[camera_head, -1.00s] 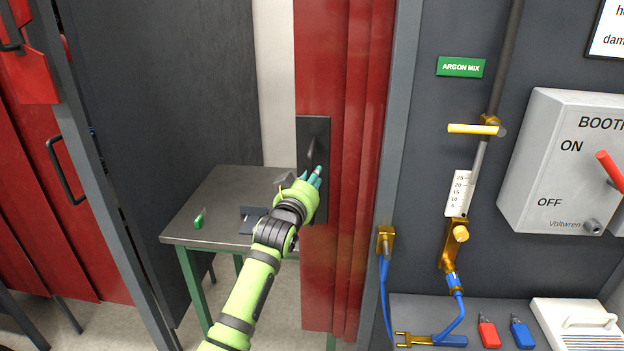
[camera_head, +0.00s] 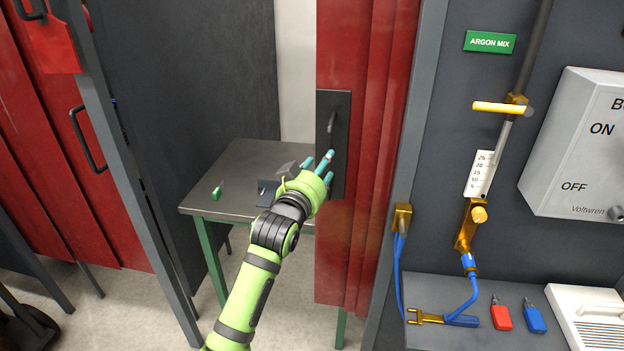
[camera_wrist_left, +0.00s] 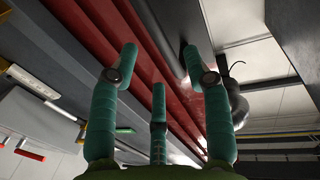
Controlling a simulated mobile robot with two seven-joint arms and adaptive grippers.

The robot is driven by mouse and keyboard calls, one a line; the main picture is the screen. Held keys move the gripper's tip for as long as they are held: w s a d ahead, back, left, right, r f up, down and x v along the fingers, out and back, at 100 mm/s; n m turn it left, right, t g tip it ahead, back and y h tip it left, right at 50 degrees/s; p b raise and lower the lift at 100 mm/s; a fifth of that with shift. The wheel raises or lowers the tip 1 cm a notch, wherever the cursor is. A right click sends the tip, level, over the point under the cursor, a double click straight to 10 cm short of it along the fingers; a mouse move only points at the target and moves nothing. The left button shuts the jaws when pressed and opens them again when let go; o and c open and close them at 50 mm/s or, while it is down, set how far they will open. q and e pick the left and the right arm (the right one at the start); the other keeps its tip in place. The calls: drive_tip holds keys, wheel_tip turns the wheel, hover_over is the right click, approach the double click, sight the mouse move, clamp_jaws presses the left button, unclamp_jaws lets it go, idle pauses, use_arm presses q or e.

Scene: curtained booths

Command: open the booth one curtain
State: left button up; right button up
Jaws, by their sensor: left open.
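The red curtain (camera_head: 370,210) hangs gathered at the right side of the booth opening. A dark plate (camera_head: 341,170) with an upright handle (camera_head: 331,121) is on its left edge. My left gripper (camera_head: 325,165), green with teal fingertips, is open in front of the plate, below the handle. Its fingers hold nothing, and I cannot tell whether a fingertip touches the plate. In the left wrist view the open fingers (camera_wrist_left: 160,85) are spread with the red curtain (camera_wrist_left: 110,50) beyond them. My right gripper is in no view.
Inside the booth a grey table (camera_head: 232,165) holds a small green item (camera_head: 217,192) and dark metal pieces. A dark partition (camera_head: 190,90) stands to the left. On the right are a gas gauge (camera_head: 480,173), a switch box (camera_head: 585,150) and a shelf (camera_head: 450,335) with clamps.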

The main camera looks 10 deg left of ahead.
use_arm(q)
drive_tip(key=v, duration=0.5)
drive_tip(key=shift+s, duration=0.2)
